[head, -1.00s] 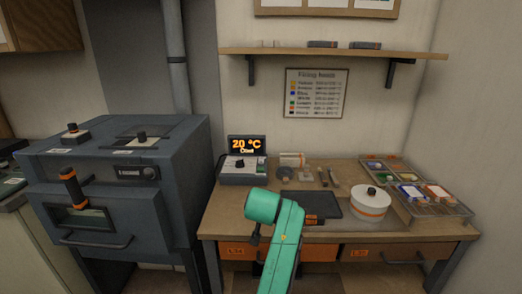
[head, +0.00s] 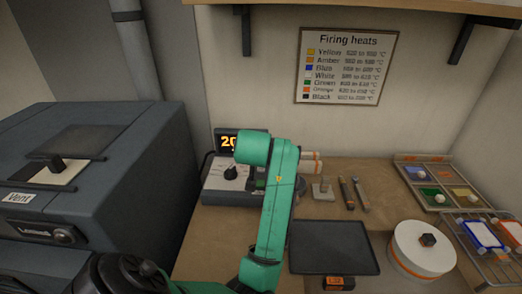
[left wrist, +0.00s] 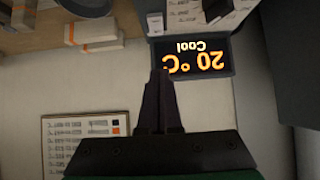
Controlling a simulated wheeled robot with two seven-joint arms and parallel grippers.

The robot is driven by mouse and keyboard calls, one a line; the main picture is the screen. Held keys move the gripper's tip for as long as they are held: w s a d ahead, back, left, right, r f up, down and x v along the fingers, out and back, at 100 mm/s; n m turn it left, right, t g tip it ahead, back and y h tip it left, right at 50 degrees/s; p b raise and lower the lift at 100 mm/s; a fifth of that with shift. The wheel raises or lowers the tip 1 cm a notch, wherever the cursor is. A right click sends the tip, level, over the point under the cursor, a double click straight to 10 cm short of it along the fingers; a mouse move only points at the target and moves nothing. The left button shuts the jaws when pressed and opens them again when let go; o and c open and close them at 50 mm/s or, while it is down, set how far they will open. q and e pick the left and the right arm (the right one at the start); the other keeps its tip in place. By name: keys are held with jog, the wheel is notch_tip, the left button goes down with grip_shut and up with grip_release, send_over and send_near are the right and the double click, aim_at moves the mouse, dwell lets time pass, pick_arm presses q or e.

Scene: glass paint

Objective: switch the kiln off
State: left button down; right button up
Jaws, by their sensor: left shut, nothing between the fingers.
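The kiln (head: 120,175) is a big blue-grey box at the left of the head view, with a vent knob on top. The display (head: 226,143) is half hidden by the arm; the left wrist view shows the same display (left wrist: 192,60) upside down, reading 20 °C, Cool. My left gripper (left wrist: 162,72) is shut and empty, appearing in front of the display's edge. In the head view my arm hides its fingers.
A dark tray (head: 333,246) lies on the bench beside my arm. A white round pot (head: 423,248), a glass rack (head: 490,240) and a sample tray (head: 438,183) are at the right. A firing-heats chart (head: 346,65) hangs on the wall.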

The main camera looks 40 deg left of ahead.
pick_arm(q)
jog(key=p, duration=0.2)
send_over(260, 169)
notch_tip(260, 169, down, 5)
jog(key=shift+f, duration=0.1)
jog(key=f, duration=0.1)
jog(key=f+p, duration=0.1)
jog(key=f, duration=0.2)
jog(key=shift+w+a, duration=0.35)
jog(key=shift+f, duration=0.3)
pick_arm(e)
jog(key=r, duration=0.3)
jog(key=shift+s+d+r, duration=0.1)
jog(key=shift+s, duration=0.15)
